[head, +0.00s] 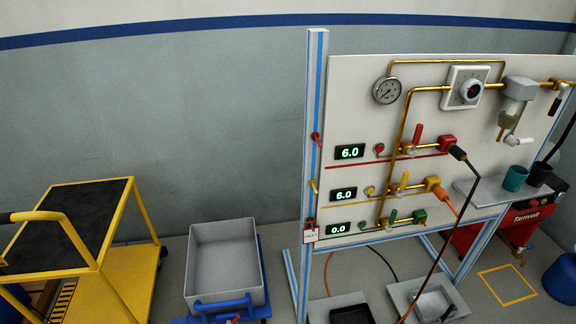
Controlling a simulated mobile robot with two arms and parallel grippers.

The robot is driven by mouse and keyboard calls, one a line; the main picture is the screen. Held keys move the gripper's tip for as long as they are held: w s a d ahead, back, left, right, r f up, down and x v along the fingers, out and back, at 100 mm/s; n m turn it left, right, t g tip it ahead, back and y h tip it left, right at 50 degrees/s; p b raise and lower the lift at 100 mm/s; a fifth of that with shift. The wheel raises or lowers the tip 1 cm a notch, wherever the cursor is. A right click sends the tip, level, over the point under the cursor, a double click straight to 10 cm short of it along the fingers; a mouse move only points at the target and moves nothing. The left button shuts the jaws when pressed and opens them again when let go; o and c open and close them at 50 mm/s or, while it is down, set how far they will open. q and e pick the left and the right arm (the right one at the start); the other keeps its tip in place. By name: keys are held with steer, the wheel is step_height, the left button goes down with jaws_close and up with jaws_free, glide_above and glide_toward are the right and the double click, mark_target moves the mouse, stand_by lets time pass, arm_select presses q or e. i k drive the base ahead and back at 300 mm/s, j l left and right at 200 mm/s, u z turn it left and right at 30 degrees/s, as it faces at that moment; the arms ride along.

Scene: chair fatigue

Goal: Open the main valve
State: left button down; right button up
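A grey panel (350,100) in a blue-edged frame carries brass pipework. At its top right a valve lever (558,99) with a dark grip hangs slanting down from the brass pipe; no label shows that it is the main valve. Left of it are a filter unit (517,100), a white-plated regulator knob (469,90) and a round gauge (387,90). Lower down are a red lever (417,133), a yellow lever (404,181) and a green lever (391,217), all pointing roughly up. Displays read 6.0, 6.0 and 0.0. Neither gripper is in view.
A yellow cart (128,270) stands at left. A grey bin (226,265) with a blue handle is at its right. Trays lie below the panel. A shelf (487,188) holds a green cup (514,178). A red machine (525,222) stands behind.

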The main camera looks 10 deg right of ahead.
mark_target(557, 102)
steer(key=z, duration=1.7)
